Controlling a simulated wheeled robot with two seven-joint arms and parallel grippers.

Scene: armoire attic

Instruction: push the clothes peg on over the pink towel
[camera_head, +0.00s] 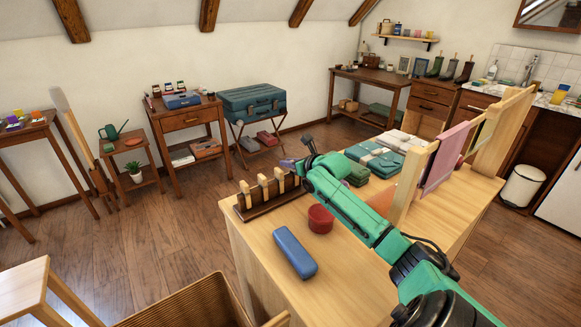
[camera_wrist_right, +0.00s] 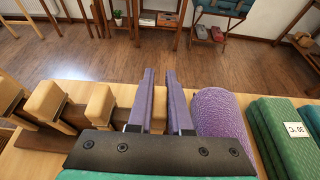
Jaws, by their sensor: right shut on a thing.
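The pink towel (camera_head: 446,156) hangs over a rail between wooden uprights on the right part of the wooden table. A dark wooden rack (camera_head: 268,203) near the table's far left edge holds several pale wooden pegs (camera_head: 263,187). My right gripper (camera_wrist_right: 161,98) reaches the rack, with its purple fingers pointing away from the wrist. It is shut on a wooden clothes peg (camera_wrist_right: 159,108), partly hidden between the fingers. In the head view, my arm hides most of this grip. I cannot tell whether the peg is clear of the rack. My left gripper is not in view.
A red round container (camera_head: 320,219) and a blue case (camera_head: 295,252) stand on the table in front of the rack. A purple roll (camera_wrist_right: 219,116) lies close right of the fingers, beside green folded cloth (camera_wrist_right: 282,135). Folded textiles (camera_head: 375,158) lie behind my arm.

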